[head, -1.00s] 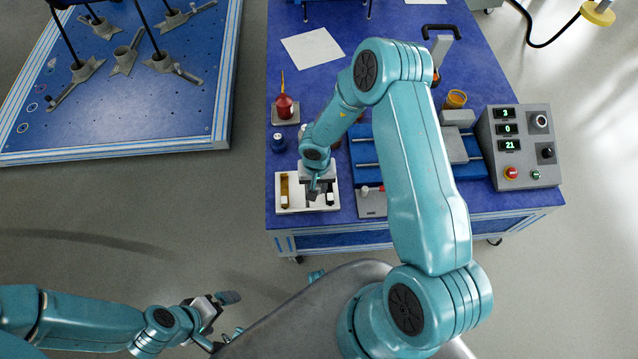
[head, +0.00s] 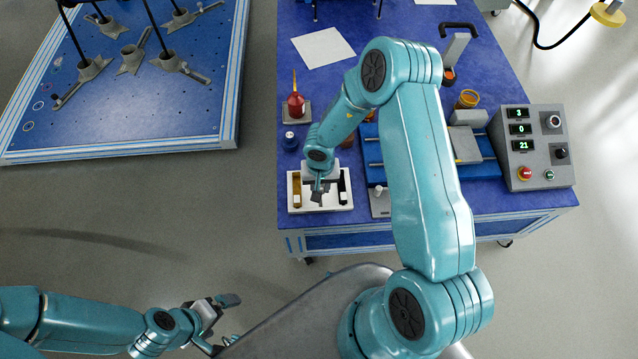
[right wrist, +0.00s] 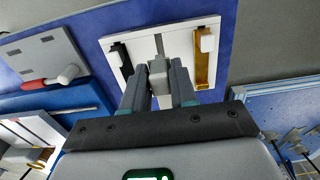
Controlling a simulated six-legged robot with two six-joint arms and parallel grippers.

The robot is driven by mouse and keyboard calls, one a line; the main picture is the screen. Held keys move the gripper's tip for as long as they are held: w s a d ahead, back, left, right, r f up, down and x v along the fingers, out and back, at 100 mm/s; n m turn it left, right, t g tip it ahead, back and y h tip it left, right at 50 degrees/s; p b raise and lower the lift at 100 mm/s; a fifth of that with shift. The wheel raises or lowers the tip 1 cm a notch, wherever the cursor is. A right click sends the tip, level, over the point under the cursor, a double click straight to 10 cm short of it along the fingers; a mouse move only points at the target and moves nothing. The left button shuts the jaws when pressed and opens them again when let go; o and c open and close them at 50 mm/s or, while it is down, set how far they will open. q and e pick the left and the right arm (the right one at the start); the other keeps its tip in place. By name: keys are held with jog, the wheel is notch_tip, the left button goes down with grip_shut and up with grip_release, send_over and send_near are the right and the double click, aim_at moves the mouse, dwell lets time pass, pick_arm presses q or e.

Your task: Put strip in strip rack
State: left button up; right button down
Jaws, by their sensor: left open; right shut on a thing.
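The white strip rack (head: 295,204) sits at the table's near left corner; it also shows in the right wrist view (right wrist: 145,47). A gold strip (head: 297,188) lies in its left side in the head view, and a black strip (head: 343,184) in its right side. My right gripper (head: 319,192) is over the middle of the rack, between these two. It is shut on a strip, whose pale grey end block (right wrist: 158,72) shows between the fingers. My left gripper (head: 228,318) is open and empty, away from the table.
A red bottle (head: 296,105) and a small blue jar (head: 290,141) stand behind the rack. A blue machine (head: 484,168) and a grey control box (head: 533,145) are to the right. A blue platform (head: 150,105) stands at the left, with clear floor between.

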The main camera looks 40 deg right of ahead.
jog(key=shift+f+b, duration=1.15)
jog(key=shift+f, duration=1.75)
pick_arm(q)
jog(key=shift+f, duration=0.8)
pick_arm(e)
jog(key=shift+d, duration=0.1)
pick_arm(q)
jog(key=shift+r, duration=0.2)
pick_arm(e)
jog(key=shift+r, duration=0.1)
pick_arm(q)
jog(key=shift+r+p, duration=0.4)
jog(key=shift+p, duration=0.2)
jog(key=shift+r, duration=0.1)
jog(key=shift+r+p, duration=0.45)
jog(key=shift+p, duration=0.1)
pick_arm(e)
jog(key=shift+p, duration=0.45)
pick_arm(q)
jog(key=shift+r, duration=0.45)
